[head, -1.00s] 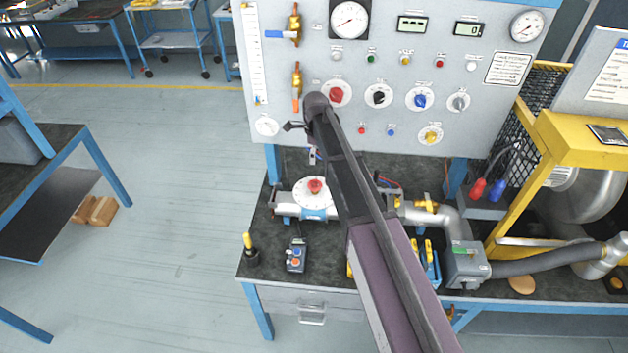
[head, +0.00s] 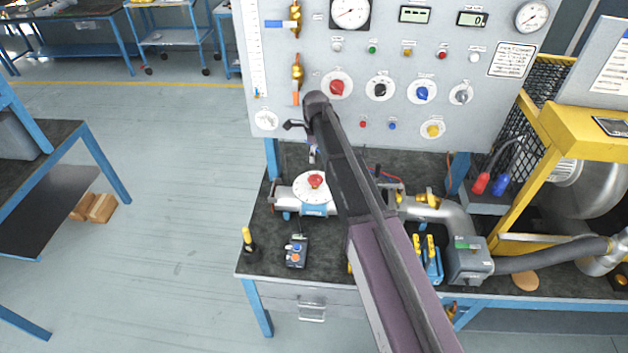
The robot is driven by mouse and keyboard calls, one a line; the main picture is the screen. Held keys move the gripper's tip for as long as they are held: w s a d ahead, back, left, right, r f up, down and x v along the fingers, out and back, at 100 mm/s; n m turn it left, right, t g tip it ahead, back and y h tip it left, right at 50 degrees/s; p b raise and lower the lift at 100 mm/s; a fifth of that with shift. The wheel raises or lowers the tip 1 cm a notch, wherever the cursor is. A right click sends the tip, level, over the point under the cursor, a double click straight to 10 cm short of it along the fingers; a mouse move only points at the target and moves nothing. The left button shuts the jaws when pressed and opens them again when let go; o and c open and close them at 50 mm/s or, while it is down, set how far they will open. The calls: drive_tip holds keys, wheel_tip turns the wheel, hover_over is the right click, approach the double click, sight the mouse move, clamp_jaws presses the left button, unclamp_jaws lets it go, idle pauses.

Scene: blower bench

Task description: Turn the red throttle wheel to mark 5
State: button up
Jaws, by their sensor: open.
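The red throttle wheel (head: 315,181) sits in the middle of a round white dial (head: 301,190) on a grey pipe valve at the left of the bench. The dial's marks are too small to read. My gripper (head: 313,154) shows only in small part below the dark end of my arm, above and behind the wheel in the picture. It appears apart from the wheel. It is open, with nothing seen between its fingers; most of it is hidden by the arm.
An upright panel (head: 300,140) with gauges and knobs, including another red knob (head: 337,87), stands behind. A yellow-topped post (head: 247,242) and a small button box (head: 296,252) stand at the bench's front left. Pipes and a yellow-framed blower (head: 575,135) are at right.

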sight(315, 178)
drive_tip(key=shift+f+b, duration=5.4)
drive_tip(key=shift+f, duration=0.3)
drive_tip(key=c, duration=1)
drive_tip(key=shift+o, duration=0.2)
drive_tip(key=shift+a, duration=0.1)
